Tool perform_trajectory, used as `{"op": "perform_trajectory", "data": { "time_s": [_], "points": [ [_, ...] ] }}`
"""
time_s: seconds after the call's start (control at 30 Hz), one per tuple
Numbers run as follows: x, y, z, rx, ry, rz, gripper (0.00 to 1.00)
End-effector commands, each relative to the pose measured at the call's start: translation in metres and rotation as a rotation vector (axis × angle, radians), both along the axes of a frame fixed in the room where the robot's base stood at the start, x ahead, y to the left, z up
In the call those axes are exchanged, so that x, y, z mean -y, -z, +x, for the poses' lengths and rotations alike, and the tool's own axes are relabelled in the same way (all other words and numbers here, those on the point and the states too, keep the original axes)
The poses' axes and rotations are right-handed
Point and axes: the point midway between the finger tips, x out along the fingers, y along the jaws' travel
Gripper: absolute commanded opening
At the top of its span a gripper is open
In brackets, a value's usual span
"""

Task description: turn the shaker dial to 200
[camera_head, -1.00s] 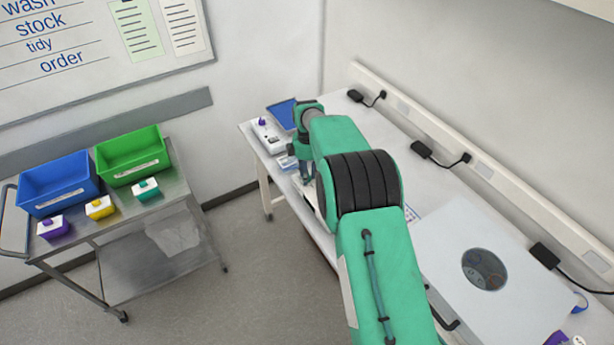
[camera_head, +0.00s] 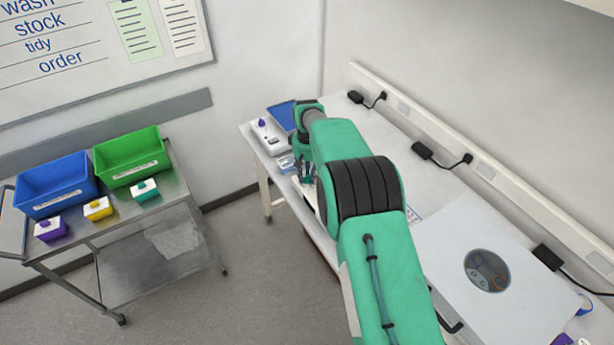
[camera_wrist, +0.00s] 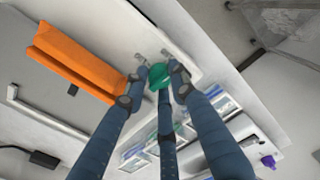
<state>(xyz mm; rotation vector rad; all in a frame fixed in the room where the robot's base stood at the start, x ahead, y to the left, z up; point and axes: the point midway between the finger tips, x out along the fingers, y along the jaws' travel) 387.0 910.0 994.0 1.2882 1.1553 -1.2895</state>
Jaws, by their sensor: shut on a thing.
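In the wrist view my gripper (camera_wrist: 156,62) has its dark blue fingers closed around a small green rounded piece (camera_wrist: 160,77), which looks like the shaker dial. The piece sits at the edge of a white body (camera_wrist: 112,28) with an orange block (camera_wrist: 70,62) on it, seemingly the shaker. No dial marks or numbers can be read. In the head view my gripper (camera_head: 304,170) is low over the bench's front edge, partly behind my green arm. The arm hides the dial and most of the shaker there.
On the bench (camera_head: 375,128), a white device with a purple knob (camera_head: 268,136) and a blue tray (camera_head: 283,114) stand beyond my gripper. A large white box with a round window (camera_head: 450,250) stands at right. A trolley with blue (camera_head: 55,184) and green bins (camera_head: 130,155) stands left.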

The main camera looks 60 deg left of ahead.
Motion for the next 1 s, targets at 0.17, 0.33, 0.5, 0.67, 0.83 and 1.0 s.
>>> {"op": "perform_trajectory", "data": {
  "time_s": [0.17,0.33,0.5,0.67,0.83,1.0],
  "points": [
    [-0.0010,-0.0017,0.0009,0.001,0.167,0.003,0.00],
    [-0.0012,-0.0020,0.0009,0.002,0.328,0.004,0.00],
    [-0.0010,-0.0016,0.0009,0.001,0.483,0.004,0.00],
    [-0.0008,-0.0012,0.0009,0.001,0.604,0.003,0.00],
    [-0.0008,-0.0012,0.0009,0.001,0.694,0.003,0.00],
    [-0.0008,-0.0014,0.0009,0.001,0.743,0.003,0.00]
  ]
}}
